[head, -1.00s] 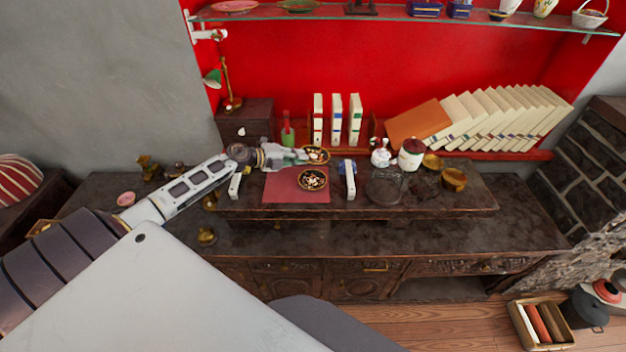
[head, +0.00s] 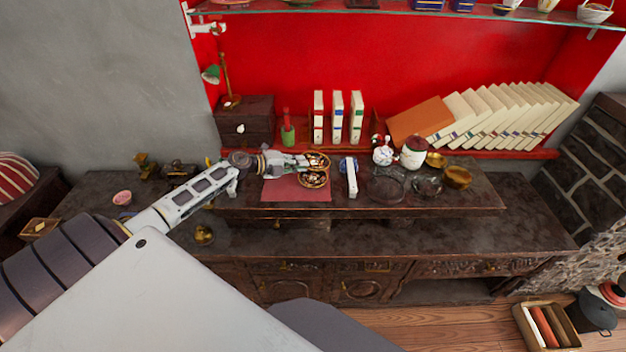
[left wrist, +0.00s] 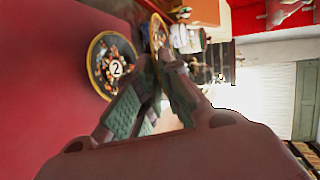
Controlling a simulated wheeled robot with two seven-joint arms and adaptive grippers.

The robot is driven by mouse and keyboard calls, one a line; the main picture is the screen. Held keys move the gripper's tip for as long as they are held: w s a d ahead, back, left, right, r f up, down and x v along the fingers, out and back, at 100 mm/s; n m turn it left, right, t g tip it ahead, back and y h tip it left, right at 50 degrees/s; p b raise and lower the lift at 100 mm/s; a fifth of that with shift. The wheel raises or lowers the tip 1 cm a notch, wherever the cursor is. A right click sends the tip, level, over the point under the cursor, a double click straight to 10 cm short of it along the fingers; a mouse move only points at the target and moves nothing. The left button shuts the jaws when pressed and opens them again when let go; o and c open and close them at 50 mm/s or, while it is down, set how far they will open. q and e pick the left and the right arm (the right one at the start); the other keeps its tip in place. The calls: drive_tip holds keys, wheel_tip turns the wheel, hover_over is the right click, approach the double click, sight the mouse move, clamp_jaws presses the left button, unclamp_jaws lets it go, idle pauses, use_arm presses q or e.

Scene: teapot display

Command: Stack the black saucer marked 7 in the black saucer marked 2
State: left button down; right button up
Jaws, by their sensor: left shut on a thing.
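The black saucer marked 2 (head: 315,183) lies on a red mat (head: 285,190), and its 2 is readable in the left wrist view (left wrist: 100,62). My left gripper (head: 303,163) is shut on the rim of another dark, gold-rimmed saucer (head: 319,160), taken as the one marked 7. That held saucer shows nearly edge-on past the fingertips in the left wrist view (left wrist: 157,33), and its number cannot be read. In the head view it overlaps the back of saucer 2; whether they touch cannot be told. My right gripper is not in view.
A white bar (head: 352,178) stands just right of the mat. Further right are a white teapot (head: 383,156), a lidded jar (head: 413,153), glass dishes (head: 387,187) and a brass bowl (head: 457,177). A green bottle (head: 287,133) and upright books (head: 337,118) stand behind.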

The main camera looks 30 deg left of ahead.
use_arm(q)
drive_tip(key=shift+f+b, duration=1.1)
drive_tip(key=shift+f, duration=0.15)
drive_tip(key=shift+f+b, duration=0.85)
drive_tip(key=shift+f, duration=0.45)
drive_tip(key=c, duration=1.7)
unclamp_jaws()
drive_tip(key=shift+c, duration=0.2)
drive_tip(key=shift+s, duration=0.1)
